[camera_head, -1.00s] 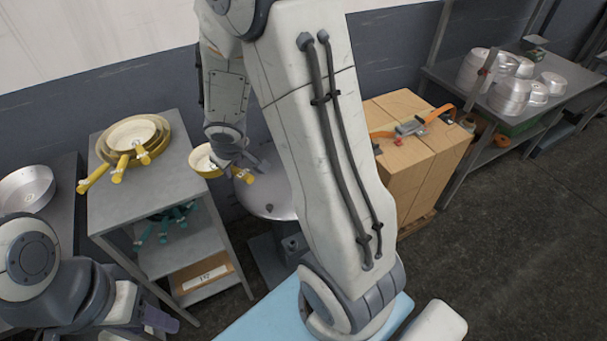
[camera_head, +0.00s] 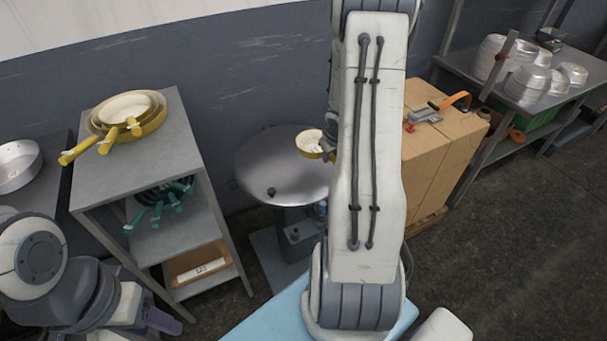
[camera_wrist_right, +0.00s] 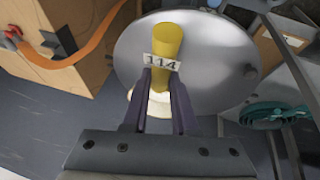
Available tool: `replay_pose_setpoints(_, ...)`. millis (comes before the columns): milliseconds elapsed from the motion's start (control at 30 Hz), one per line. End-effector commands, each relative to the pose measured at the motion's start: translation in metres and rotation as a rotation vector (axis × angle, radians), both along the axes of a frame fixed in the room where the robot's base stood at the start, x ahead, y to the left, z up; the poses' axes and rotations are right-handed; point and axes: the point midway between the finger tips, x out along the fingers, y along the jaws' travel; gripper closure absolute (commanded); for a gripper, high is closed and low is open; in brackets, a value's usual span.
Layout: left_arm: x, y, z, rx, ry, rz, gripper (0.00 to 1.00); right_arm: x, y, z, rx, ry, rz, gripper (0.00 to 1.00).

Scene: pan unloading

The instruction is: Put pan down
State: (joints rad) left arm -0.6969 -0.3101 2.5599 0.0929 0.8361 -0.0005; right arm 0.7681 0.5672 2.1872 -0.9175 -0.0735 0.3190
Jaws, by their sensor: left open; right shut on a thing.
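My right gripper (camera_wrist_right: 162,88) is shut on the yellow handle (camera_wrist_right: 166,45) of a small pan, with a "114" tag on the handle. In the head view the pan (camera_head: 308,146), yellow outside and cream inside, shows at the right side of the round metal table (camera_head: 265,175). I cannot tell whether it touches the table. My right arm hides the gripper and part of the pan there. The round tabletop also shows in the right wrist view (camera_wrist_right: 215,60) behind the handle. My left gripper (camera_head: 163,322) is open and empty at the lower left.
Nested yellow pans (camera_head: 127,108) sit on a grey shelf unit (camera_head: 175,135), with teal-handled pans (camera_head: 160,200) below. Cardboard boxes (camera_head: 430,165) with an orange strap tool stand right of my arm. Metal pots (camera_head: 530,80) fill a far-right table. The left of the round tabletop looks mostly clear.

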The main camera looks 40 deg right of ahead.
Motion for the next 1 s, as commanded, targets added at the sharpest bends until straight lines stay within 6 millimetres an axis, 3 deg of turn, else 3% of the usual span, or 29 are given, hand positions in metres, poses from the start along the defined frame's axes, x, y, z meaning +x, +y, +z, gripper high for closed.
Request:
replay_pose_setpoints(33, 0.0, 0.0, -0.02, 0.0, 0.0, 0.0, 0.5, 0.013, 0.008, -0.017, -0.003, -0.003, 0.009, 1.0)
replay_pose_setpoints(100, 0.0, 0.0, -0.031, 0.0, 0.0, 0.0, 0.5, 0.026, 0.016, -0.026, -0.002, -0.003, 0.007, 1.0)
replay_pose_setpoints(333, 0.0, 0.0, -0.048, 0.0, 0.0, 0.0, 0.5, 0.054, 0.034, -0.04, -0.002, -0.001, 0.005, 1.0)
replay_pose_setpoints(533, 0.0, 0.0, -0.055, 0.0, 0.0, 0.0, 0.5, 0.058, 0.037, -0.048, -0.001, -0.001, 0.001, 1.0)
replay_pose_setpoints(800, 0.0, 0.0, -0.088, 0.0, 0.0, 0.0, 0.5, 0.057, 0.036, -0.082, 0.0, -0.001, 0.0, 1.0)
replay_pose_setpoints(1000, 0.0, 0.0, -0.086, 0.0, 0.0, 0.0, 0.5, 0.057, 0.036, -0.08, 0.0, -0.001, -0.001, 1.0)
